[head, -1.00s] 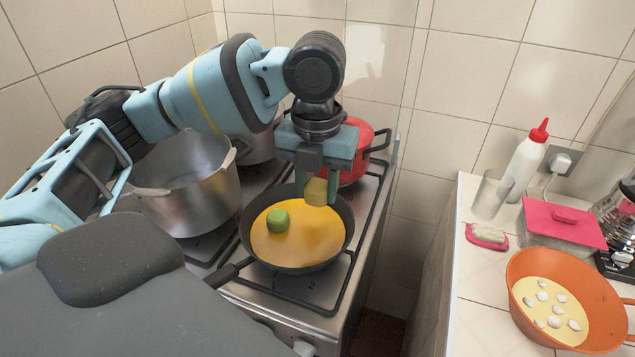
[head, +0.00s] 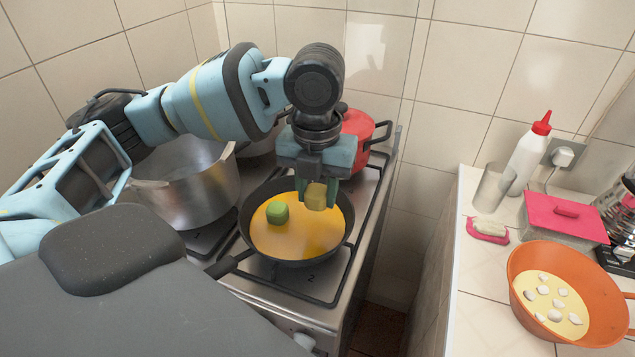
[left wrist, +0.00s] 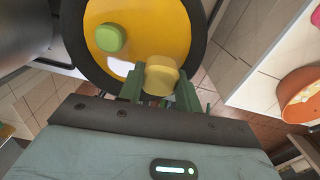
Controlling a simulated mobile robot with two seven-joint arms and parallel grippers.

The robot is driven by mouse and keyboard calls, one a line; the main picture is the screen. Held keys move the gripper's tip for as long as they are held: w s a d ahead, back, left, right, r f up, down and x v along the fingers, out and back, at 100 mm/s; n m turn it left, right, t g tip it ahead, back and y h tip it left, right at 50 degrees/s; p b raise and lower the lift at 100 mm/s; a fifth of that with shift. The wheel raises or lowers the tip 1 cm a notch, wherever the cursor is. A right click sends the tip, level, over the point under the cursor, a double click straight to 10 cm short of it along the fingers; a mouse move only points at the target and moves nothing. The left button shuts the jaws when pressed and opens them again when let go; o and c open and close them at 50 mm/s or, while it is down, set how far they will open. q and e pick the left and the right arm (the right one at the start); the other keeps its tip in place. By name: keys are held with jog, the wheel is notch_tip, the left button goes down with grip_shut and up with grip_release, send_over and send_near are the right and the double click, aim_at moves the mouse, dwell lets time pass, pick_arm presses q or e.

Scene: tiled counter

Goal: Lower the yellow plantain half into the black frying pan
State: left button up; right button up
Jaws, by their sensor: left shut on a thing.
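The black frying pan (head: 347,237) sits on the stove's front burner with a yellow-orange layer inside. A green piece (head: 277,213) stands in the pan, left of centre. My left gripper (head: 316,198) points down over the right-back part of the pan, shut on the yellow plantain half (head: 316,196). In the left wrist view the plantain half (left wrist: 161,76) sits between the fingers, in front of the yellow pan bottom. I cannot tell whether it touches the bottom. My right gripper is not in view.
A large silver pot (head: 190,190) stands left of the pan and a red pot (head: 360,130) behind it. The pan's handle (head: 230,264) points front-left.

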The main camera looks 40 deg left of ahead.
aim_at(317, 207)
pick_arm(q)
jog(key=shift+f, duration=1.2)
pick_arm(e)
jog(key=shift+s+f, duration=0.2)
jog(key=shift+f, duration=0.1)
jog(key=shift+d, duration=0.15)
pick_arm(q)
jog(key=shift+f, duration=0.35)
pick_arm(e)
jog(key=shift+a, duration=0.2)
pick_arm(q)
jog(key=shift+f, duration=0.45)
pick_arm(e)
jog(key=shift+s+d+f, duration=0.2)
pick_arm(q)
jog(key=shift+f+b, duration=0.35)
jog(key=shift+f, duration=0.15)
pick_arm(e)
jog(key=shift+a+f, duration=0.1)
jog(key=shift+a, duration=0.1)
pick_arm(q)
jog(key=shift+f, duration=0.45)
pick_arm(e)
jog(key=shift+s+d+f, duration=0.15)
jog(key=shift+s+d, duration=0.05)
pick_arm(q)
jog(key=shift+f, duration=0.5)
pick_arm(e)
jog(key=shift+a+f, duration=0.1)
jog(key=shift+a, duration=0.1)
